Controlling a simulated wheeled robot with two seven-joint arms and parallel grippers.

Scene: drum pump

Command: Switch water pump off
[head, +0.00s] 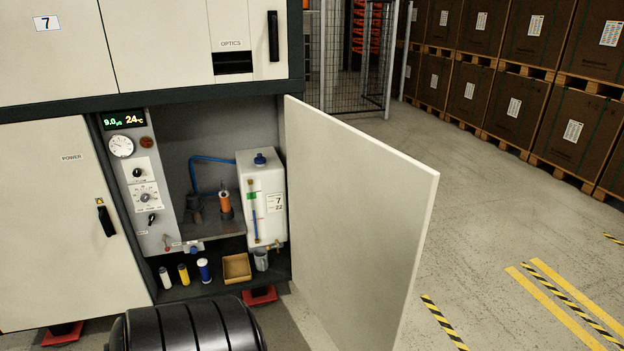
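A grey control panel (171,214) stands on the left inside the open cabinet. It carries a lit display (125,121) reading 9.0 and 24 °C, a round white gauge (122,146) and a reddish-brown round part (147,142). Below are an upper black knob (137,172), a scaled dial (146,197) and a lower black knob (152,219). Their labels are too small to read, so I cannot tell which one is the water pump switch. A small red-tipped part (167,246) sits near the panel's bottom. Neither of my grippers shows.
The open cabinet door (360,210) juts out on the right. Inside are a white tank (265,200), a blue hose (192,172), an orange cylinder (225,204), several bottles (184,274), a cardboard tray (236,268) and a grey cup (261,260). Floor at right is mostly clear.

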